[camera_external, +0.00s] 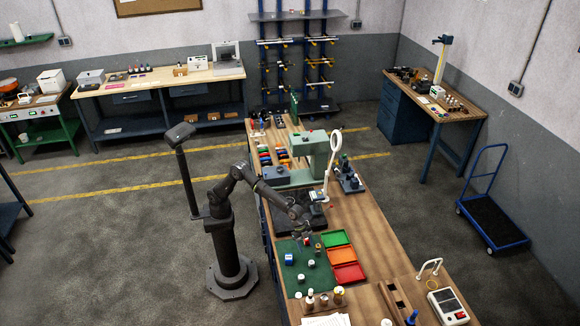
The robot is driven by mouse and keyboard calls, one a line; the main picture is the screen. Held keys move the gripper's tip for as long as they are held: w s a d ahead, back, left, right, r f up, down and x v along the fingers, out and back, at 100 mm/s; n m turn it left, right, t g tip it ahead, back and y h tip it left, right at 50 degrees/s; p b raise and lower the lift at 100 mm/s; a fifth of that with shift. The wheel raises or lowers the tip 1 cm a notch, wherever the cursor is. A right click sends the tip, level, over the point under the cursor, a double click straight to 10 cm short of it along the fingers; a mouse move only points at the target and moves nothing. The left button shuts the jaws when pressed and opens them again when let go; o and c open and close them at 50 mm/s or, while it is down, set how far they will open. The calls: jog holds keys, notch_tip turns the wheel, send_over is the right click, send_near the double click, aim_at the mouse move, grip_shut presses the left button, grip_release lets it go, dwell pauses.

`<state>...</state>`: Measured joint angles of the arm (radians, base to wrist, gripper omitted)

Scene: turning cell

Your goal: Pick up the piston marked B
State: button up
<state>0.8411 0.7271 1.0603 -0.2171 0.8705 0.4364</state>
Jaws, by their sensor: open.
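Several small cylindrical parts stand on a green mat (282,274) on the workbench. One has a blue side and white top (289,258), one is white (311,264), and another white one (301,278) stands nearer the front. A reddish-brown part (318,248) stands at the mat's right edge. The markings are too small to read, so I cannot tell which piston is B. My gripper (306,241) is open above the back part of the mat, close to the reddish-brown part. I cannot tell whether they touch.
Green, orange and red trays (348,273) lie right of the mat. Several bottles (324,299) and paper sheets (326,321) are at the front. A green machine (316,146) and a white ring lamp (336,142) stand behind. Bare wood (375,245) lies right of the trays.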

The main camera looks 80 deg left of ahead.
aim_at(311, 262)
jog(key=x, duration=1.1)
jog(key=shift+w+d+f, duration=0.1)
jog(key=shift+w+f, duration=0.1)
jog(key=shift+f, duration=0.2)
jog(key=shift+c, duration=0.5)
jog(key=c, duration=1)
